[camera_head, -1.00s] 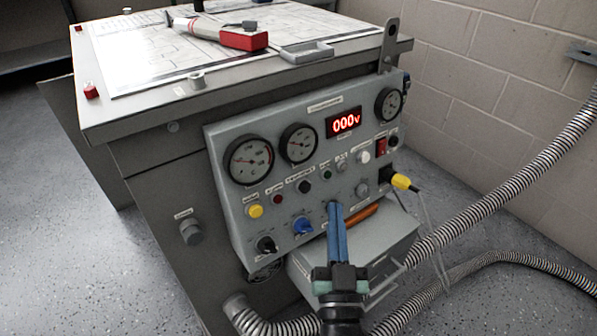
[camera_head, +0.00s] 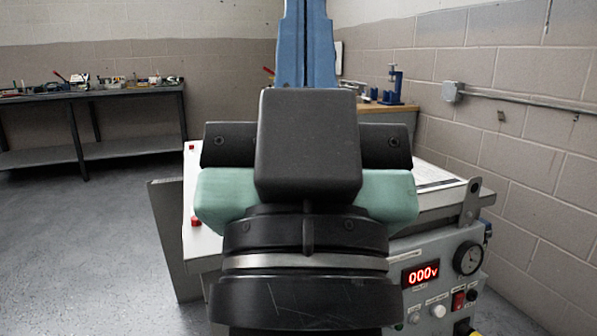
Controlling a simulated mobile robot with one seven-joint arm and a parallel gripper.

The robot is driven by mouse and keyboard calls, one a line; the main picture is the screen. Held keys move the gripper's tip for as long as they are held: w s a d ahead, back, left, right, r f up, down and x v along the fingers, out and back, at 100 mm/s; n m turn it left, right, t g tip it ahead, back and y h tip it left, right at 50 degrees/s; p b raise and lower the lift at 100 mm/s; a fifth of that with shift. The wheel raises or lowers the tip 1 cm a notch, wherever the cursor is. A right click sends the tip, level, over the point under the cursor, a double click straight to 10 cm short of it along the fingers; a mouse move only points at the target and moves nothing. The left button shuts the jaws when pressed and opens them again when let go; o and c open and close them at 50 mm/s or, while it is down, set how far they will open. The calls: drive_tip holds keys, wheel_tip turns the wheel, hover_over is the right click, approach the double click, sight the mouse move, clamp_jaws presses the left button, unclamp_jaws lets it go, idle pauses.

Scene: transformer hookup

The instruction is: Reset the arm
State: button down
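My gripper (camera_head: 306,40) is raised large in the middle of the view, close to the camera and pointing up. Its two blue fingers stand side by side with only a thin seam between them and look shut, with nothing seen held. The tips run out of the top edge. My black and green wrist hides most of the grey control cabinet (camera_head: 168,235) behind it.
A workbench (camera_head: 90,95) with several tools stands at the back left. Another bench (camera_head: 385,112) with a blue tool (camera_head: 393,88) stands behind the cabinet. A block wall (camera_head: 530,150) with a conduit is close on the right. The floor at left (camera_head: 80,230) is clear.

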wheel_tip(320, 180, up, 39)
drive_tip(key=p, duration=3.7)
drive_tip(key=shift+s+a+f+p, duration=0.15)
drive_tip(key=shift+s+a+p, duration=0.15)
drive_tip(key=shift+s, duration=0.1)
